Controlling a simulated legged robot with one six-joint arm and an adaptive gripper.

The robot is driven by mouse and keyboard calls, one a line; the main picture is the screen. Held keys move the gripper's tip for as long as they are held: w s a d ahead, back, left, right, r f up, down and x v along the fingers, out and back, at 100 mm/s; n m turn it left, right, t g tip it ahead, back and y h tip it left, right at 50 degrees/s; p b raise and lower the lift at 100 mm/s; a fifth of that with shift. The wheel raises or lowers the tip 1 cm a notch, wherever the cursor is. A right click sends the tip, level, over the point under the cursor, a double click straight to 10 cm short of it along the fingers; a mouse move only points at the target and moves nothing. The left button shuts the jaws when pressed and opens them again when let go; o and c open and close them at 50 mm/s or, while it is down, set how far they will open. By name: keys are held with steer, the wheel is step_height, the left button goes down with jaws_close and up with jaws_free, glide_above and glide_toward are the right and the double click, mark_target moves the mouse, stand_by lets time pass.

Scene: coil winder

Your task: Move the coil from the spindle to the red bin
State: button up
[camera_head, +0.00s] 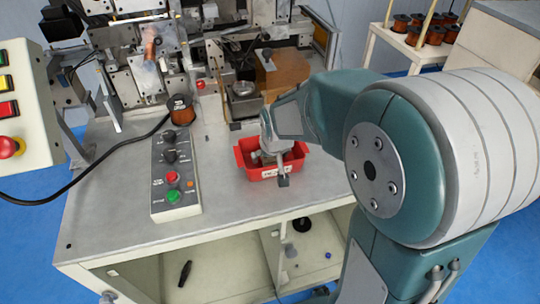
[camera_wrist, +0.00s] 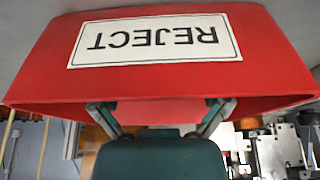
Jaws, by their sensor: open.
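The red bin (camera_head: 299,167) stands on the grey bench, right of centre in the head view. In the wrist view the bin (camera_wrist: 270,55) fills the upper part, its REJECT label upside down. My gripper (camera_head: 272,165) is at the bin, one finger reaching down in front of its front wall. The two fingers (camera_wrist: 160,106) are spread apart near the rim, with no coil visible between them. A copper-coloured piece (camera_head: 150,47) shows on the winder; I cannot tell whether it is the coil on the spindle. My gripper hides much of the bin's inside.
A dark-topped orange spool (camera_head: 181,110) stands near the control box (camera_head: 174,175) with its cable. The winder (camera_head: 130,65) fills the back of the bench. At the back right, a cart (camera_head: 396,40) holds several copper spools. The bench front is clear.

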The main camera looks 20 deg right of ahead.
steer(key=v, duration=1.2)
steer(key=s+r+t, duration=0.1)
steer(key=s, duration=1.5)
steer(key=shift+s+r, duration=0.25)
